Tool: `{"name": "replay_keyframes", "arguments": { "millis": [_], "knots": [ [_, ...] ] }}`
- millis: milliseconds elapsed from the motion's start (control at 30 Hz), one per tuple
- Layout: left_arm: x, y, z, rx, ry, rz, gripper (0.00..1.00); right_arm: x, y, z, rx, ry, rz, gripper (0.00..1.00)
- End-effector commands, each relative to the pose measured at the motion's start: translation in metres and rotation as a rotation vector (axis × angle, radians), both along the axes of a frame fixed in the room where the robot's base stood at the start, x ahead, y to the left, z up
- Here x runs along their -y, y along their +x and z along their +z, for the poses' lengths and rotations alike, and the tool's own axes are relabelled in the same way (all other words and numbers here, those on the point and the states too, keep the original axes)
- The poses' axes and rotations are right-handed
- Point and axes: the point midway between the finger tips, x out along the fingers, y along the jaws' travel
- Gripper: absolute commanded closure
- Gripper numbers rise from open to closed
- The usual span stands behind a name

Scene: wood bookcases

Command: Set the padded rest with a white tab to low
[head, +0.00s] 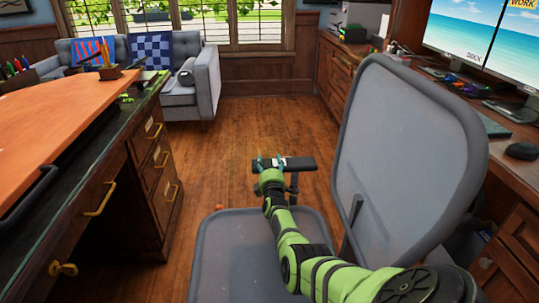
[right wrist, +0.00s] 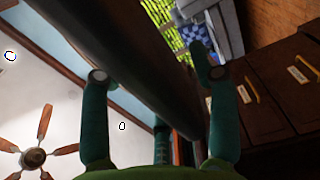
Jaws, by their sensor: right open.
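The padded rest (head: 300,162) is a black armrest pad on a dark post, on the left side of the grey chair. A small pale spot shows on it near my gripper; I cannot tell whether this is the white tab. My right gripper (head: 268,161) is open at the left end of the pad, its teal fingertips close to it. In the right wrist view the dark pad (right wrist: 140,55) runs diagonally between and beyond the two open fingers (right wrist: 154,74). Contact cannot be made out. My left gripper is not in view.
The grey chair's seat (head: 235,255) lies under my right arm and its backrest (head: 410,150) stands just right of it. A wooden desk (head: 150,165) with brass-handled drawers is at left, a computer counter (head: 505,170) at right. The floor (head: 255,120) beyond is clear.

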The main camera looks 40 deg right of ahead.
Motion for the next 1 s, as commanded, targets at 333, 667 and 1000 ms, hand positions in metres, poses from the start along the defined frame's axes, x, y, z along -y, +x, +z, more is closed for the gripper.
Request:
{"name": "replay_keyframes", "arguments": {
  "millis": [333,667,1000],
  "knots": [
    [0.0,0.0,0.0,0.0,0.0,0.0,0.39,0.0,0.0,0.047,0.009,-0.003,-0.002,0.39],
    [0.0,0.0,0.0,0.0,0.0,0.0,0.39,0.0,0.0,0.094,0.009,-0.005,-0.002,0.39],
    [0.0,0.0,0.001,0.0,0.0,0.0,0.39,0.001,0.0,0.104,0.013,-0.01,-0.003,0.39]
  ]
}}
